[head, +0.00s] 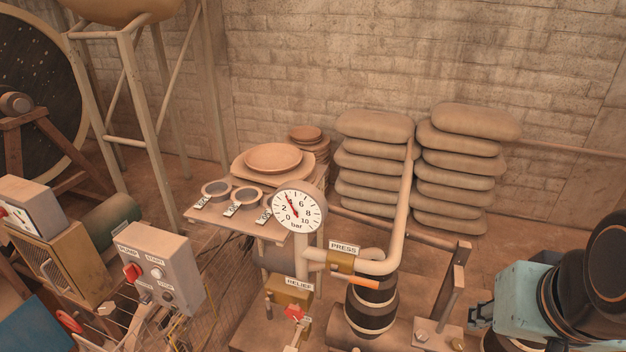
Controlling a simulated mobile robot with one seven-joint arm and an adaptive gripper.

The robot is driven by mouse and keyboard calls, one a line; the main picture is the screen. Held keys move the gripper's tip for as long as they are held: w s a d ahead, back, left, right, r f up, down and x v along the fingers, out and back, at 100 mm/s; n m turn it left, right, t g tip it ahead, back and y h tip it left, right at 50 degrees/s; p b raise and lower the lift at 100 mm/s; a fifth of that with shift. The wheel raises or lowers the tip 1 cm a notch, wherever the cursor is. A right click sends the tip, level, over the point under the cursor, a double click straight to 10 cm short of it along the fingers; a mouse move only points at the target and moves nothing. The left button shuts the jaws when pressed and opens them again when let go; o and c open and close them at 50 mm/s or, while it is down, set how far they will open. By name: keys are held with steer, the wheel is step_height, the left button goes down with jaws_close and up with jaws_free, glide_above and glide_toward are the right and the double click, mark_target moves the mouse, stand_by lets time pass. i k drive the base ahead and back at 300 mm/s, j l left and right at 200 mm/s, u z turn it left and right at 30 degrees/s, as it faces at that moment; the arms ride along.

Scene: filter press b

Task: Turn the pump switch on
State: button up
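A grey control box (172,258) labelled PUMP stands at the lower left in the head view. The pump switch (132,272) is a red knob on the left of its front face, beside the PUMP label. Its exact setting is too small to read. A START button (157,272) and a STOP button (165,297) sit to the right of the knob. Nothing is seen touching the switch.
A pressure gauge (297,212) stands on a pipe at the centre. A red RELIEF valve handle (294,313) and an orange PRESS lever (356,282) are below it. A side table (236,220) and stacked sacks (465,145) are behind. A teal block (525,302) is at the right.

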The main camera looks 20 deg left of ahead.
mark_target(132, 271)
steer(key=u, duration=2.05)
